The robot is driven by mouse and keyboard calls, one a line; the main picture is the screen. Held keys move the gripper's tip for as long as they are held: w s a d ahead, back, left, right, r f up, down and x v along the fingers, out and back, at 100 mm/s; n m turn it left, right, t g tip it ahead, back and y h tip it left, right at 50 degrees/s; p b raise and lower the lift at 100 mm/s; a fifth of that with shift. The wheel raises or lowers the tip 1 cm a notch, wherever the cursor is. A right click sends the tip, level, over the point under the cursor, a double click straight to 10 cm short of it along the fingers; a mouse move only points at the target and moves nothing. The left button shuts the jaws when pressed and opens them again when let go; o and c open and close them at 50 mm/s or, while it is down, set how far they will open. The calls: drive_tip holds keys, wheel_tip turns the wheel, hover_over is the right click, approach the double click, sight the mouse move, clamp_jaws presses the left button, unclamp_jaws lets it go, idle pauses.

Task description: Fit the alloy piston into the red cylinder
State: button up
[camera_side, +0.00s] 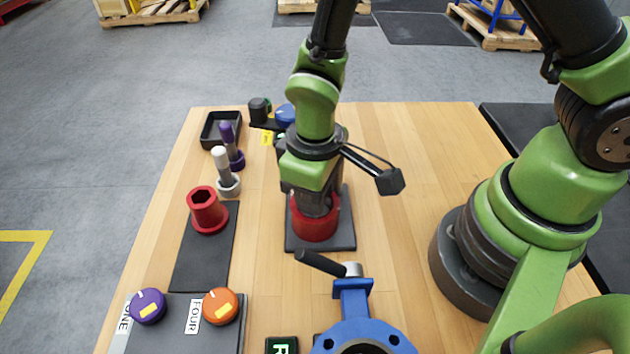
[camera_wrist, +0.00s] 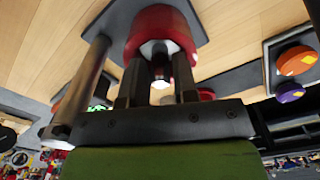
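The red cylinder (camera_side: 314,228) stands upright on a dark square plate, directly below my gripper. In the wrist view the red cylinder (camera_wrist: 162,22) is just beyond the fingertips. A pale metal face with a dark, shiny-ended stem, apparently the alloy piston (camera_wrist: 159,66), shows at the cylinder's mouth, in line with it. How deep it sits cannot be told. My gripper (camera_wrist: 160,76) points down at the cylinder, with one finger on each side of the stem. The fingers look apart from it, with narrow gaps. In the side view the wrist hides the fingertips and piston.
A red hex-socket part (camera_side: 207,210) stands left on a dark strip. White (camera_side: 224,172) and purple (camera_side: 232,145) plungers and a black tray (camera_side: 220,129) are behind it. A blue valve (camera_side: 362,330) with a black handle is in front, and purple (camera_side: 148,306) and orange (camera_side: 220,306) knobs are front left.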

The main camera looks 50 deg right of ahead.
drive_tip(key=shift+o, duration=0.4)
wheel_tip(320, 180, up, 10)
drive_tip(key=shift+f, duration=0.1)
drive_tip(key=s+d+r+m+t+y, duration=0.1)
drive_tip(key=s+d+r+m+t, duration=0.2)
drive_tip(key=r, duration=0.4)
drive_tip(key=s+d+r+m+t+y, duration=0.1)
drive_tip(key=s+d+r+m+t, duration=0.3)
drive_tip(key=s+d+r, duration=0.2)
wheel_tip(320, 180, up, 2)
drive_tip(key=shift+s+d+r+m, duration=0.15)
drive_tip(key=shift+s+r+m, duration=0.05)
drive_tip(key=shift+s+m, duration=0.2)
